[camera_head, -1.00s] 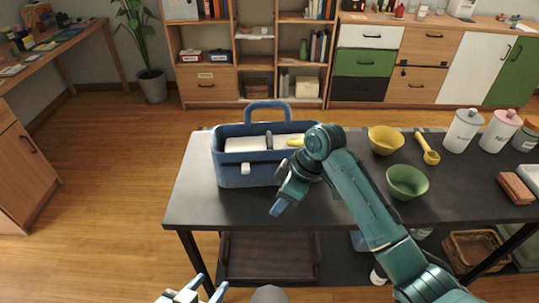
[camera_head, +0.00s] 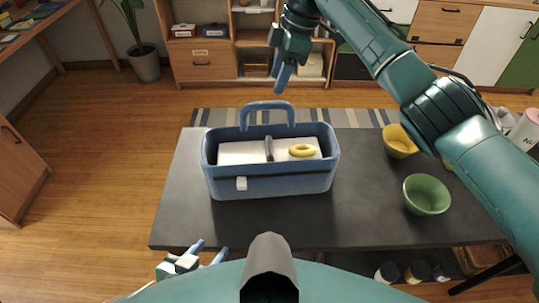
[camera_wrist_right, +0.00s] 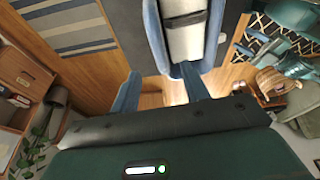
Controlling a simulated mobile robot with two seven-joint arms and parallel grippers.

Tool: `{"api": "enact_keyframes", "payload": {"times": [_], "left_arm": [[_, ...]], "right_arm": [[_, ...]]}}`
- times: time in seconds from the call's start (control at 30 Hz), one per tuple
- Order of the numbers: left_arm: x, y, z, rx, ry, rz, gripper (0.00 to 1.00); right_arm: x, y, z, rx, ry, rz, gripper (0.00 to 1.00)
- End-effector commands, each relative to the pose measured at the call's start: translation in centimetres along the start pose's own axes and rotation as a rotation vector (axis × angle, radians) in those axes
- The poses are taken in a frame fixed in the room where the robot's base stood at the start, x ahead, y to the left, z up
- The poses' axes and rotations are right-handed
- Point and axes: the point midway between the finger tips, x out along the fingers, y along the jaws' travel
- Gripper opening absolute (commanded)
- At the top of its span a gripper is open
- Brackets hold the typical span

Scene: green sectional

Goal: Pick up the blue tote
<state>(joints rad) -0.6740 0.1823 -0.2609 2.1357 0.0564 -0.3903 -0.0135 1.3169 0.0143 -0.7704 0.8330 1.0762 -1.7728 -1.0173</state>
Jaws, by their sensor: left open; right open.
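The blue tote (camera_head: 270,187) stands upright on the dark table, with its arched handle (camera_head: 267,105) raised at the far side. A yellow ring (camera_head: 303,151) and white contents show inside it. My right gripper (camera_head: 283,75) is above and beyond the handle, pointing down and apart from it in the picture. In the right wrist view its two blue fingers (camera_wrist_right: 161,90) are spread, with part of the blue tote (camera_wrist_right: 213,30) just past them; nothing is held. My left gripper (camera_head: 208,252) is open and empty at the table's near left edge.
The dark table (camera_head: 180,215) is bare left of the tote. A yellow bowl (camera_head: 398,141) and a green bowl (camera_head: 427,194) stand to the right under my right arm. A striped rug (camera_head: 345,118) lies beyond the table, with shelves (camera_head: 207,62) behind.

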Motion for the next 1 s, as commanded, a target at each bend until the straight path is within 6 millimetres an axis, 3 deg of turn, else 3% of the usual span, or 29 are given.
{"api": "enact_keyframes", "payload": {"times": [0.2,0.47,0.7,1.0], "left_arm": [[-0.2,0.4,0.2,-0.002,-0.007,0.007,0.42],[-0.2,0.4,-0.2,0.001,-0.003,0.005,0.42],[-0.2,0.3,-0.4,0.009,-0.004,0.001,0.42],[-0.2,0.1,-0.3,0.011,-0.006,-0.002,0.42]], "right_arm": [[4.0,0.0,0.0,0.002,-0.002,-0.002,0.45],[6.0,0.0,0.0,0.002,-0.001,-0.001,0.45],[9.6,0.1,-0.1,0.003,-0.001,-0.002,0.45],[10.5,0.1,-0.1,0.001,0.0,0.001,0.45]]}}
